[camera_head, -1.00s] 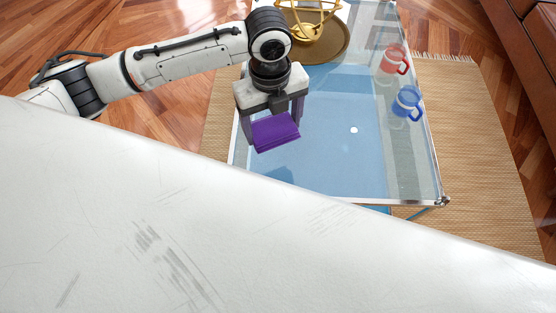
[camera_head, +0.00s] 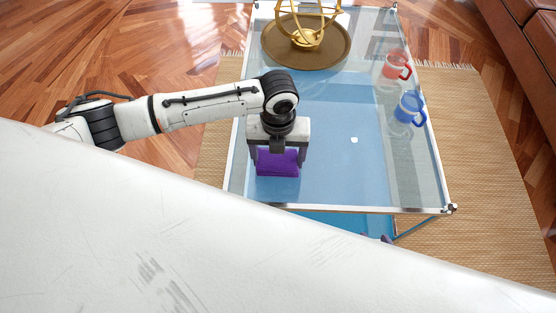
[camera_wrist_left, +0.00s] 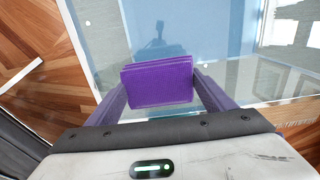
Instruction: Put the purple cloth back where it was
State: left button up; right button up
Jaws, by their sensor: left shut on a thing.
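The purple cloth (camera_head: 277,163) is a small folded rectangle, held in my left gripper (camera_head: 278,158). The gripper is shut on the cloth, above the near left part of the blue glass table (camera_head: 330,120). In the left wrist view the cloth (camera_wrist_left: 157,82) sits between the two fingers of the left gripper (camera_wrist_left: 158,90), with the table glass beyond it. I cannot tell how far above the glass the cloth is. My right gripper is not in view.
A red mug (camera_head: 396,66) and a blue mug (camera_head: 409,109) stand on the table's right side. A round brown tray (camera_head: 275,45) with a gold ring ornament (camera_head: 312,28) is at the far end. The middle glass is clear apart from a small white spot (camera_head: 354,140).

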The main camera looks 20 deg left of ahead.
aim_at(278, 157)
pick_arm(q)
jog(key=shift+f, duration=0.75)
pick_arm(e)
jog(key=shift+a+r, duration=0.1)
jog(key=shift+a, duration=0.05)
pick_arm(q)
jog(key=o, duration=1)
jog(key=shift+o, duration=0.2)
notch_tip(278, 157, up, 12)
jog(key=p, duration=0.3)
pick_arm(e)
jog(key=shift+d+r, duration=0.35)
jog(key=shift+r, duration=0.1)
